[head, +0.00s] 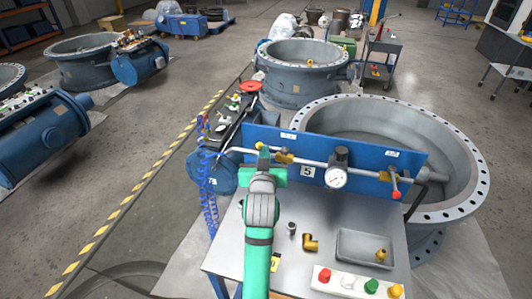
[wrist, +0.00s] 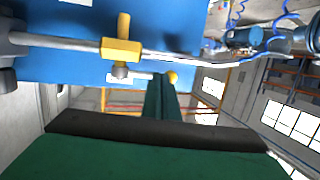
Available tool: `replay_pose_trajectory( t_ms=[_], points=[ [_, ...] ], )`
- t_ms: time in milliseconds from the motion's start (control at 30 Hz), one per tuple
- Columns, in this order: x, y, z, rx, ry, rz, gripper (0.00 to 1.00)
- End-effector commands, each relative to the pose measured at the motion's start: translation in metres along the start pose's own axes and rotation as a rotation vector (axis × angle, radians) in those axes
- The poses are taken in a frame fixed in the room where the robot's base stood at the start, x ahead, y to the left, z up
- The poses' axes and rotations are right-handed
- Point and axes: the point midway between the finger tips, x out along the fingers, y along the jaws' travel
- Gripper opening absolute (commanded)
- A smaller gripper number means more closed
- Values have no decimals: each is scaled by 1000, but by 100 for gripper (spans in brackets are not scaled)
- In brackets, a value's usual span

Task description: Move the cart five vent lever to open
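The cart's blue panel (head: 350,158) bears a "5" plate (head: 307,171). A grey pipe crosses it, with a yellow-handled valve (head: 284,158) at left and a red-knobbed lever (head: 396,193) hanging down at right. The panel labels are too small to read, so I cannot tell which is the vent. My gripper (head: 264,158) is at the left valve. In the wrist view, the brass valve body (wrist: 121,49) is left of my dark green fingers, which look closed together. A thin lever with a yellow knob (wrist: 172,77) runs behind the fingertips. I cannot tell whether they touch.
A pressure gauge (head: 337,178) sits mid-pipe. The cart top (head: 320,219) holds a brass elbow (head: 310,242), a metal tray (head: 343,250) and a button box (head: 357,284). A large flanged valve ring (head: 470,190) stands behind. Blue coiled hoses (head: 207,195) hang at left.

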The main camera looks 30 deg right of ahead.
Motion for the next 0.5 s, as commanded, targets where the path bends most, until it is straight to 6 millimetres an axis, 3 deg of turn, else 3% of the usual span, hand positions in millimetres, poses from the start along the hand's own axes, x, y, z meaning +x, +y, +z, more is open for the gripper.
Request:
replay_pose_trajectory(
  t_ms=[333,500],
  points=[
    [-2,-2,-2,0,4,-2,0],
    [-20,-10,-2,0,4,-2,0]
  ],
)
